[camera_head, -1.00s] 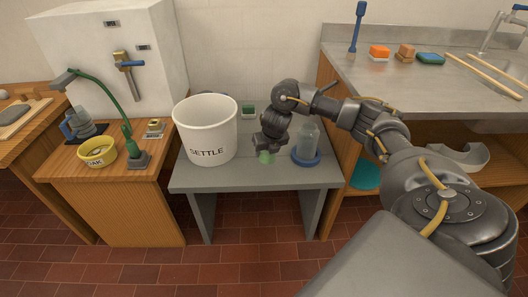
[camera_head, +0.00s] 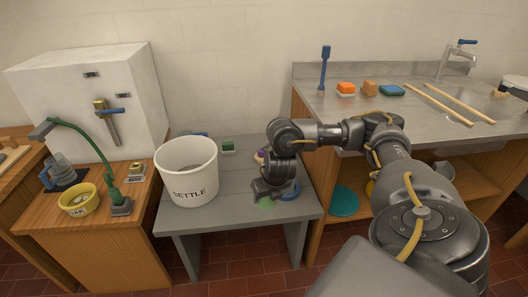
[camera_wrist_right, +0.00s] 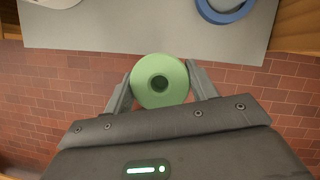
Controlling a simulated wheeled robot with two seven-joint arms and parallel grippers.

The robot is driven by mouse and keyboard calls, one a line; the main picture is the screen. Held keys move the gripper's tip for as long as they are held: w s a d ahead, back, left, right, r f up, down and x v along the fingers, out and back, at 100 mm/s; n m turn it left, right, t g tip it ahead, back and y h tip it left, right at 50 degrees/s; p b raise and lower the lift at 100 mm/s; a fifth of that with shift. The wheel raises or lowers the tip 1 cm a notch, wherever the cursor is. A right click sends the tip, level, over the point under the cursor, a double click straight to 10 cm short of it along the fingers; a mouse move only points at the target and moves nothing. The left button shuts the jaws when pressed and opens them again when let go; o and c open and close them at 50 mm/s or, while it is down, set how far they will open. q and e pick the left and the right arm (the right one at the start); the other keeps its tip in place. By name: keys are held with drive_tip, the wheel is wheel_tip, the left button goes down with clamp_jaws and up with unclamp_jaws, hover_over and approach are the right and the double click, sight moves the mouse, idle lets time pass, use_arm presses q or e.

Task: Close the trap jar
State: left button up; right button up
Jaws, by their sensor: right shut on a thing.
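My right gripper (camera_head: 266,200) is shut on a pale green round stopper (camera_wrist_right: 160,82) with a dark hole in its middle. The stopper sits between the two fingertips in the right wrist view, seen against the floor beyond the grey table's edge. In the head view the stopper (camera_head: 265,206) shows small under the gripper, near the front of the table. The trap jar's blue ring base (camera_head: 291,190) is on the table just right of the gripper. It also shows at the top of the wrist view (camera_wrist_right: 226,15). The glass body is mostly hidden by my gripper. My left gripper is not in view.
A white SETTLE bucket (camera_head: 188,172) stands left of the gripper on the grey table (camera_head: 183,217). A small green block (camera_head: 228,148) and a purple-topped object (camera_head: 260,155) are behind. A steel counter (camera_head: 440,130) rises at right. A green lamp (camera_head: 112,175) stands at left.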

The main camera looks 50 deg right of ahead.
drive_tip(key=shift+a, duration=0.1)
idle(0.3)
drive_tip(key=shift+w+a+m, duration=0.25)
drive_tip(key=shift+a+m, duration=0.25)
drive_tip(key=shift+a, duration=0.05)
drive_tip(key=w+a+r+m+g+h, duration=0.1)
drive_tip(key=a+r+m+g+h, duration=0.2)
drive_tip(key=a+m, duration=1.05)
drive_tip(key=a+r+m+g+y, duration=0.4)
drive_tip(key=r+m, duration=0.5)
drive_tip(key=m, duration=0.8)
drive_tip(key=shift+w+a+g+y, duration=0.15)
drive_tip(key=shift+a+g+y, duration=0.15)
drive_tip(key=shift+a+g, duration=0.7)
drive_tip(key=shift+a+m, duration=0.15)
drive_tip(key=shift+m, duration=0.1)
